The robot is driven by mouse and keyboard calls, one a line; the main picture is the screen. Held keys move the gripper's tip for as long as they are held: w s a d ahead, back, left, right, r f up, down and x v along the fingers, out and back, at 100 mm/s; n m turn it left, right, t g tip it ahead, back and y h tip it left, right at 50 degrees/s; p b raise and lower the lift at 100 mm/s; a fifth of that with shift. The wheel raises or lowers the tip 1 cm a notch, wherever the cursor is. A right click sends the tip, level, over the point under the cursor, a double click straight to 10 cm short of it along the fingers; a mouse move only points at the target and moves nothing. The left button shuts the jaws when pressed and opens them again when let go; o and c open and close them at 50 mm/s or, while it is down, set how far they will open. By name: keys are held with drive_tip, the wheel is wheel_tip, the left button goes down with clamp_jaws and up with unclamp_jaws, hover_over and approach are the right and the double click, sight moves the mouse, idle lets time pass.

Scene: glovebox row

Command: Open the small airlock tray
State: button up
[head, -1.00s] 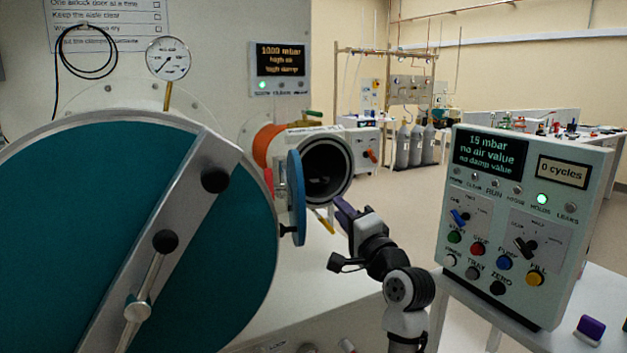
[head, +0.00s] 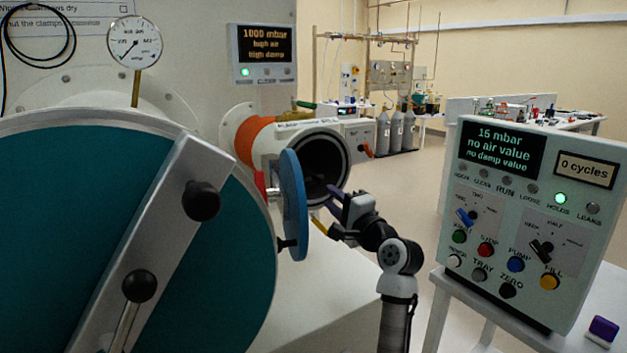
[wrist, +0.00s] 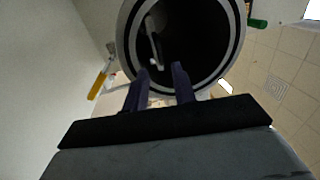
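The small airlock (head: 318,165) is a white tube with a dark round mouth. Its blue round door (head: 293,205) stands swung open at the left of the mouth. In the wrist view the mouth's rim (wrist: 125,45) fills the top. A pale upright bar (wrist: 154,42) shows inside the dark tube; I cannot tell whether it is part of the tray, and the tray is otherwise lost in the dark. My gripper (head: 334,195) is at the lower right of the mouth.
A large teal airlock door (head: 110,230) with a metal bar fills the left. A control panel (head: 522,220) on a white stand is at the right, beside my arm. A yellow handle (head: 320,227) sits below the mouth.

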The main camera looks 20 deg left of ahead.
sight(315, 184)
drive_tip(key=p+x, duration=0.2)
drive_tip(key=x, duration=0.7)
drive_tip(key=shift+s, duration=0.1)
clamp_jaws()
